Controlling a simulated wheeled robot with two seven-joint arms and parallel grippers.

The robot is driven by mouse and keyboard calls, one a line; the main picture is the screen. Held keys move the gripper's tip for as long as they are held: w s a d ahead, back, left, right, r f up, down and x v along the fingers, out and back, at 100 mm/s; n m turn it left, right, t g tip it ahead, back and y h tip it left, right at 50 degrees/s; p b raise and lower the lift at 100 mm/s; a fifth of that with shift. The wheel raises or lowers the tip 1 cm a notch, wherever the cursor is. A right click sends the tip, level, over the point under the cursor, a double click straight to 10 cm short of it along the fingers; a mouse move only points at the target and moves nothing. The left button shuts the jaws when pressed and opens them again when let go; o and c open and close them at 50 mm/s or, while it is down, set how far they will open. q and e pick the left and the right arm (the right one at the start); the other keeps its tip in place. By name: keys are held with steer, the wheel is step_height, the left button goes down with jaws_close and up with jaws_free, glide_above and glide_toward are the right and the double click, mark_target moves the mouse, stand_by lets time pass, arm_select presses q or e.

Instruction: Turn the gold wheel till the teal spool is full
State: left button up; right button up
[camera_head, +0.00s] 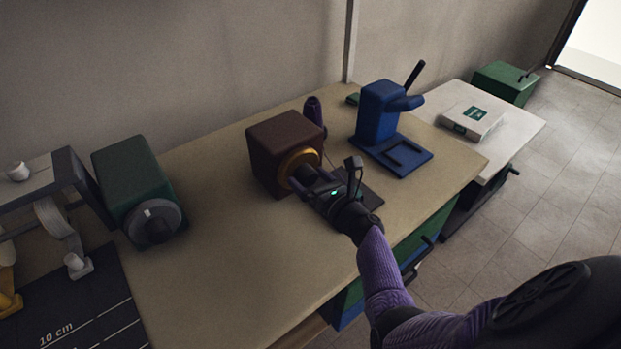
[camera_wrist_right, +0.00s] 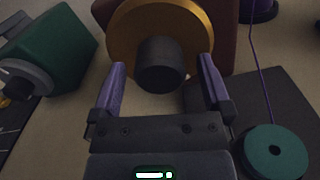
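The gold wheel (camera_head: 297,160) is on the front of a dark brown box (camera_head: 275,142) on the bench. In the right wrist view the wheel (camera_wrist_right: 121,32) has a dark round knob (camera_wrist_right: 160,68) standing out toward me. My right gripper (camera_head: 304,178) is at the wheel; its two purple fingers (camera_wrist_right: 162,75) are apart, one on each side of the knob, with gaps visible. The teal spool (camera_wrist_right: 278,148) is at lower right in the wrist view; its side and thread fill cannot be made out. My left gripper is not in view.
A purple thread (camera_wrist_right: 263,75) runs down toward the spool from a purple cone (camera_head: 314,112). A blue press (camera_head: 378,112) stands behind to the right. A green machine (camera_head: 130,178) is at the left, beside a dark marked mat (camera_head: 90,300). The bench (camera_head: 215,270) between is clear.

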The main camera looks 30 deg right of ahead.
steer(key=shift+s+r, duration=0.1)
steer(key=shift+s, duration=0.25)
steer(key=s, duration=0.3)
steer(key=s+p, duration=0.1)
steer(key=s, duration=0.1)
steer(key=s+p, duration=0.1)
steer(key=s, duration=0.2)
steer(key=shift+s+d, duration=0.3)
steer(key=shift+d, duration=0.05)
steer(key=shift+s, duration=0.35)
